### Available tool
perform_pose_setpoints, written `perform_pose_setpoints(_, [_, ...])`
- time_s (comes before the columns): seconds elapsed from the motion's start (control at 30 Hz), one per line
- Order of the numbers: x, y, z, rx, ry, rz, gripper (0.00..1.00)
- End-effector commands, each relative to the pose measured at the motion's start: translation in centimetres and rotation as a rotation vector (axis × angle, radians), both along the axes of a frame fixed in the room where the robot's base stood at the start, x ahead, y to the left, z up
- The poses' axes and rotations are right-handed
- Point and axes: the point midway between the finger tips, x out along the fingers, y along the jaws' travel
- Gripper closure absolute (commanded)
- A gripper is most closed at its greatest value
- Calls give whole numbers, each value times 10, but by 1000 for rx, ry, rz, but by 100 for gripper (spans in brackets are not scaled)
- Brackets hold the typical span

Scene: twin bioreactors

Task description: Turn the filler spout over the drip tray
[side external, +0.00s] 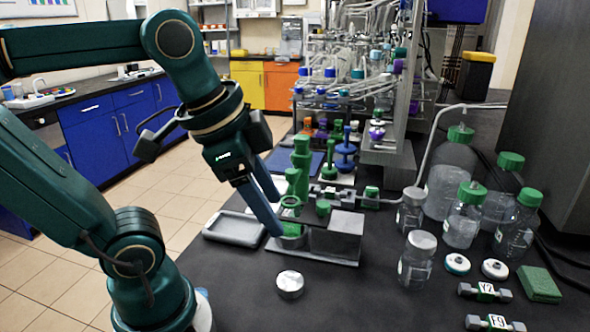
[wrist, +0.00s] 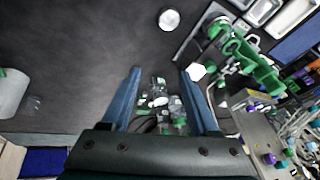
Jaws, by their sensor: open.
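A green upright fixture (side external: 298,165) with a ring-like part stands on a grey base behind my gripper. Its green parts (wrist: 243,55) also show at the right of the wrist view. I cannot tell for sure which part is the filler spout. A shallow grey tray (side external: 232,229), which looks like the drip tray, lies left of the fixture; tray-like shapes (wrist: 263,10) show at the wrist view's top right. My gripper (side external: 275,215) is open, pointing down in front of the fixture and partly hiding it. In the wrist view nothing is held between the fingers (wrist: 162,74).
A silver round lid (side external: 290,284) lies on the dark bench in front. Clear bottles with green caps (side external: 463,215) crowd the right, with a bent metal tube (side external: 437,130). Glassware racks (side external: 365,85) stand behind.

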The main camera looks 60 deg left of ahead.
Motion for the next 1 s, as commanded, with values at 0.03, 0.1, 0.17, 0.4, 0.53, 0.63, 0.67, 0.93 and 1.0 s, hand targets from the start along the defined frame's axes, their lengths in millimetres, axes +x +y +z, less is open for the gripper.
perform_pose_setpoints(0.03, [8, 4, 10, 26, 19, -41, 39])
perform_pose_setpoints(0.1, [18, 11, 22, 65, 53, -110, 39])
perform_pose_setpoints(0.17, [28, 18, 32, 94, 85, -166, 39])
perform_pose_setpoints(0.4, [72, 57, 54, 157, 217, -350, 39])
perform_pose_setpoints(0.53, [94, 87, 53, 154, 286, -412, 39])
perform_pose_setpoints(0.63, [107, 111, 45, 138, 331, -427, 39])
perform_pose_setpoints(0.67, [111, 117, 42, 130, 341, -424, 39])
perform_pose_setpoints(0.93, [122, 157, 9, 64, 409, -347, 39])
perform_pose_setpoints(1.0, [121, 160, 5, 54, 418, -338, 39])
